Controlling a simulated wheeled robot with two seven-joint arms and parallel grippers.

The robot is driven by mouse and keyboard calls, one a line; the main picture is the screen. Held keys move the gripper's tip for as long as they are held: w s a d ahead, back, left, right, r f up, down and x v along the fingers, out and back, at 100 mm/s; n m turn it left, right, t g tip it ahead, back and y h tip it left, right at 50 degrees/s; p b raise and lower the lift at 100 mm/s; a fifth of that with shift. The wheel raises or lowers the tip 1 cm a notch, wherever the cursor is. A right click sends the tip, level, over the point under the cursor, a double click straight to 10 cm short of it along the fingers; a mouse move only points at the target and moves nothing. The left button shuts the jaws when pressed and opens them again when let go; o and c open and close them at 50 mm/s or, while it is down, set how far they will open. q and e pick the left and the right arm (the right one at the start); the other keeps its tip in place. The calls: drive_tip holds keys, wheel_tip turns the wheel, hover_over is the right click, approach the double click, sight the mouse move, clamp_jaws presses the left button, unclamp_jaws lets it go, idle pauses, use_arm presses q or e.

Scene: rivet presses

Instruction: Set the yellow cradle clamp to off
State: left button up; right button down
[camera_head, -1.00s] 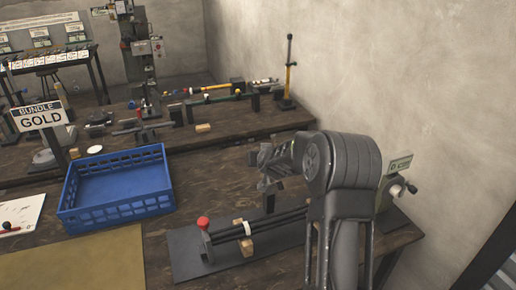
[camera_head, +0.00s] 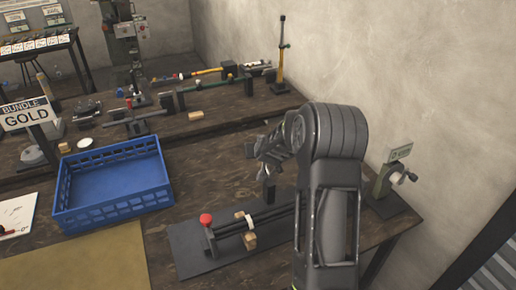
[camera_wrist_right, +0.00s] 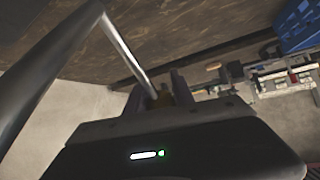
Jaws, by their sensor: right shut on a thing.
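My right gripper (camera_head: 262,150) hangs over the bench behind a black rod fixture, with my arm in front of it. A yellow upright post (camera_head: 281,62) with a dark top stands on the back bench, apart from the gripper. A yellow rod (camera_head: 207,72) lies in a holder near it. I cannot tell which yellow part is the cradle clamp or how it is set. My left gripper is not in view.
The rod fixture with a red knob (camera_head: 206,219) sits on a dark mat (camera_head: 195,262) in front of the gripper. A blue crate (camera_head: 113,208) stands left. A grey-green device (camera_head: 388,184) with a white knob is at the right bench end, near the wall.

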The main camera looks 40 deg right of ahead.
drive_tip(key=c, duration=1.4)
unclamp_jaws()
drive_tip(key=shift+s+f, duration=0.45)
drive_tip(key=shift+f, duration=0.1)
drive_tip(key=o, duration=0.3)
drive_tip(key=shift+r, duration=0.2)
drive_tip(key=shift+w+r, duration=0.1)
drive_tip(key=shift+a+r, duration=0.1)
drive_tip(key=shift+r, duration=0.05)
drive_tip(key=p+v, duration=0.1)
drive_tip(key=v, duration=0.6)
drive_tip(key=shift+s+a+r, duration=0.1)
drive_tip(key=shift+s, duration=0.1)
